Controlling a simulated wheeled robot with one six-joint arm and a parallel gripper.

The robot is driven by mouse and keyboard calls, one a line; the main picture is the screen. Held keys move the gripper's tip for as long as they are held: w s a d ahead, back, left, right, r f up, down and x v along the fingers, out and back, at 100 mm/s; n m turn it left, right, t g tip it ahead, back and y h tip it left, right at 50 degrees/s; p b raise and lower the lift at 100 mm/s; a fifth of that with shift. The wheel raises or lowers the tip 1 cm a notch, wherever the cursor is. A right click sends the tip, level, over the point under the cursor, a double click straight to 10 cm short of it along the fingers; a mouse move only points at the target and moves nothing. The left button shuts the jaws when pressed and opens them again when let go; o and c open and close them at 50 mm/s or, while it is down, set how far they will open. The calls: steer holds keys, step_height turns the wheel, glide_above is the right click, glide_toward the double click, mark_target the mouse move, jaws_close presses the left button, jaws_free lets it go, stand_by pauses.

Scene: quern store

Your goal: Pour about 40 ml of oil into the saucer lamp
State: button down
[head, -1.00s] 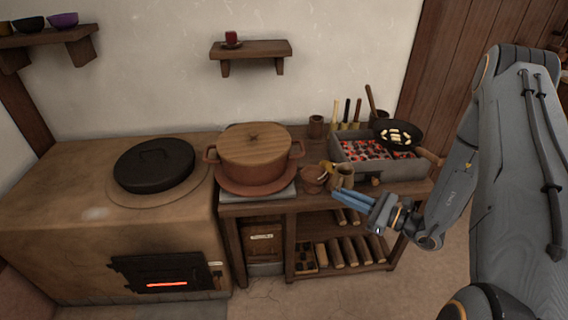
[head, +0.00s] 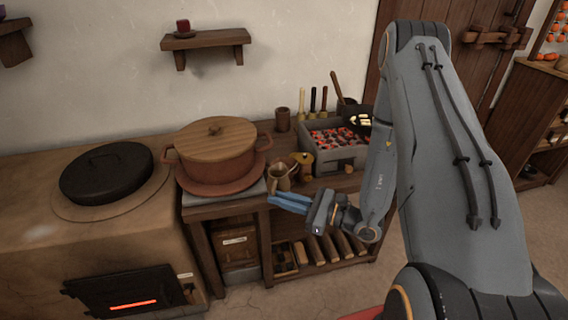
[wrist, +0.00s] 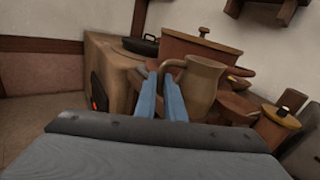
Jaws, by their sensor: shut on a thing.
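A tan clay jug (head: 279,178) stands out near the front edge of the wooden bench. It is upright and also shows in the wrist view (wrist: 201,90). My gripper (head: 273,199) has its blue fingers closed on the jug's handle at the left side of the jug in the wrist view (wrist: 161,84). I cannot tell whether the jug's base touches the bench.
An orange jar with a yellowish lid (head: 303,168) is right of the jug. A large lidded pot (head: 215,155) stands to the left. A brazier of glowing coals (head: 335,148) with a pan (head: 358,119) is at the right. A clay stove (head: 60,235) is far left.

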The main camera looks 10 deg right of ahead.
steer(key=shift+a+f, duration=0.1)
steer(key=shift+a, duration=0.1)
stand_by(0.3)
steer(key=r+m+p, duration=0.1)
steer(key=w+r+m+p, duration=0.1)
steer(key=r, duration=0.1)
steer(key=w+d+r+m+p, duration=0.1)
steer(key=m, duration=0.1)
steer(key=shift+w+d+r+h, duration=0.1)
steer(key=shift+w+r+h, duration=0.1)
steer(key=shift+h, duration=0.1)
step_height(320, 180, up, 5)
steer(key=m+g+p, duration=0.2)
steer(key=m+p, duration=0.2)
steer(key=m, duration=0.1)
glide_above(281, 182)
steer(key=w+d, duration=0.2)
steer(key=w, duration=0.1)
steer(key=shift+w+r+m+p, duration=0.2)
steer(key=shift+r+m+p, duration=0.5)
steer(key=shift+r, duration=0.1)
steer(key=shift+w+d+r+m, duration=0.1)
steer(key=shift+w+r+m, duration=0.15)
steer(key=shift+r+m, duration=0.15)
